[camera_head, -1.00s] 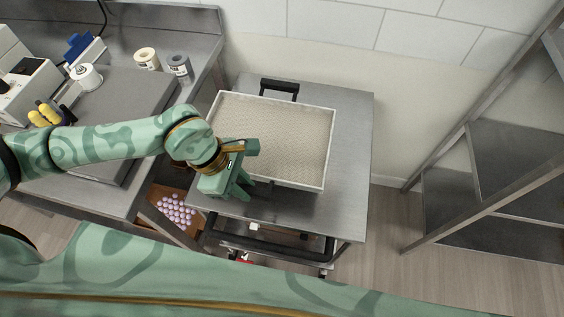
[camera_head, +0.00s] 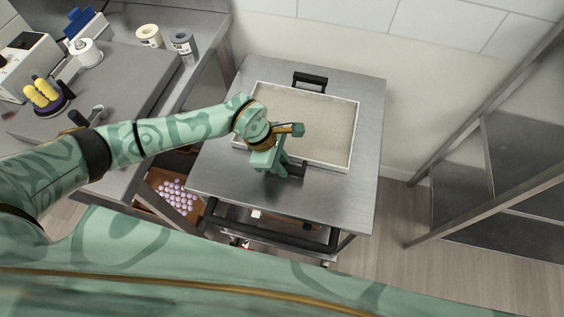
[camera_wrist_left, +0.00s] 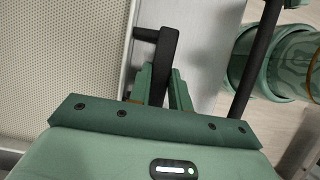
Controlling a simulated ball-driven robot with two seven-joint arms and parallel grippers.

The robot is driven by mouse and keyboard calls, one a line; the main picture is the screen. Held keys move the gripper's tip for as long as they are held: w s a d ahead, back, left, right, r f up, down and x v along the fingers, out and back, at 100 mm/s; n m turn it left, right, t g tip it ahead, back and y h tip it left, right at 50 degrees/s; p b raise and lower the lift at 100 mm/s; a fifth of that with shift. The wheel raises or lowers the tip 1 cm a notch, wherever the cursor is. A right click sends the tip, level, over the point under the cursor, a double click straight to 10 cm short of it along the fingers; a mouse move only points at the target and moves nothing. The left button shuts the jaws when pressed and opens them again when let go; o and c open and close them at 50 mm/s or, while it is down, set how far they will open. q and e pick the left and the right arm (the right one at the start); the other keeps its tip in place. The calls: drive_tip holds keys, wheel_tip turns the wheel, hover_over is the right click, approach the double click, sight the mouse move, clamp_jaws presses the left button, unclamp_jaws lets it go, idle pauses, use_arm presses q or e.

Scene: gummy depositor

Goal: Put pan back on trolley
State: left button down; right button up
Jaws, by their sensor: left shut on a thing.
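The pan (camera_head: 355,137) is a shallow rectangular tray with a pale rim, a beige speckled inside and a black handle at each end. It appears to rest level on the steel top of the trolley (camera_head: 222,188), within its edges. My left gripper (camera_head: 290,168) is shut on the pan's near black handle; the left wrist view shows this handle (camera_wrist_left: 164,62) between the fingers (camera_wrist_left: 163,92). The far handle (camera_head: 310,80) is free. My arm and gripper hide the pan's near left part. My right gripper is not in view.
The trolley's black push bar (camera_head: 272,232) runs along its near side. A steel counter (camera_head: 150,110) with jars (camera_head: 182,44) and a spool stands to the left. A tray of pink gummies (camera_head: 178,197) lies low between them. A steel rack (camera_head: 500,170) stands right, beyond open floor.

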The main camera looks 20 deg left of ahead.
use_arm(q)
drive_tip(key=c, duration=1.3)
unclamp_jaws()
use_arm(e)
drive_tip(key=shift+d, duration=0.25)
use_arm(q)
drive_tip(key=p+v, duration=0.2)
drive_tip(key=v, duration=1)
drive_tip(key=shift+s+r, duration=0.1)
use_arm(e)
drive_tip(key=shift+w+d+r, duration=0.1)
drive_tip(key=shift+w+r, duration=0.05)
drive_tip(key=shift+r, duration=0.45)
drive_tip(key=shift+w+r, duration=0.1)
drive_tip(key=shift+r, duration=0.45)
